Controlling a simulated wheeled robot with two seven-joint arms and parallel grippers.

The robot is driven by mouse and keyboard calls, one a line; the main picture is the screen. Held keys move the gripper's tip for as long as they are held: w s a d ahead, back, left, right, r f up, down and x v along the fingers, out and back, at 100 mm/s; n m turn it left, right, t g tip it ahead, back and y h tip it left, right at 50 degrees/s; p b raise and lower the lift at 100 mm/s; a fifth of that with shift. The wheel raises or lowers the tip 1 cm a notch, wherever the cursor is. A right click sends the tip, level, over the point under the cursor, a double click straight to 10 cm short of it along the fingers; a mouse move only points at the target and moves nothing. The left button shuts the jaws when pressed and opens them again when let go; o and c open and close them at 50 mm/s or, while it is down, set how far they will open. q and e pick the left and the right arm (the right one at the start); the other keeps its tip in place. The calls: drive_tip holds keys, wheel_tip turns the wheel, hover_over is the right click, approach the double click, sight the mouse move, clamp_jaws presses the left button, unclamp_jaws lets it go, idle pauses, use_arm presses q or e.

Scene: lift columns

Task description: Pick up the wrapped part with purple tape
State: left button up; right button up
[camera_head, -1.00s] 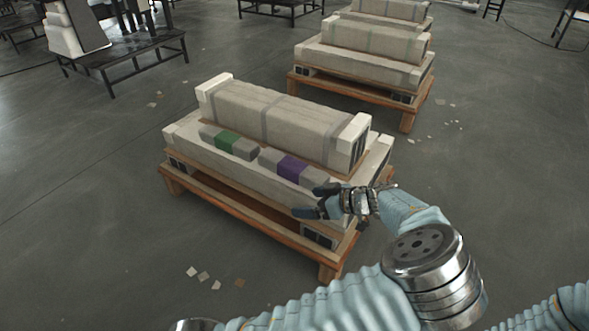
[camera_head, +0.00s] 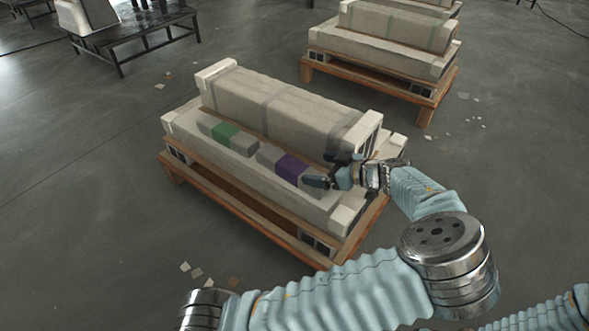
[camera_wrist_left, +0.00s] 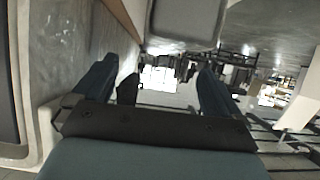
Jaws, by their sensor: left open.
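The wrapped part with purple tape (camera_head: 291,167) is a grey, block-like package with a purple band round its middle. In the head view it lies on the ledge of a large pale wrapped stack. My left gripper (camera_head: 327,171) is open at its right end, one finger overlapping that end in the picture. I cannot tell whether they touch. In the left wrist view the open fingers (camera_wrist_left: 155,82) have nothing visible between them. A grey block end shows at the top there, but I cannot tell which thing it is. My right gripper is out of view.
A similar part with green tape (camera_head: 226,135) lies to the left on the same ledge. A long wrapped block (camera_head: 285,105) rises behind both. The stack sits on a wooden pallet (camera_head: 235,200). Another loaded pallet (camera_head: 385,85) stands behind; grey floor (camera_head: 80,220) lies left.

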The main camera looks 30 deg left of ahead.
sight(296, 166)
use_arm(q)
drive_tip(key=b+x, duration=0.1)
drive_tip(key=x, duration=0.7)
drive_tip(key=shift+a, duration=0.45)
drive_tip(key=shift+c, duration=0.3)
drive_tip(key=c, duration=1.7)
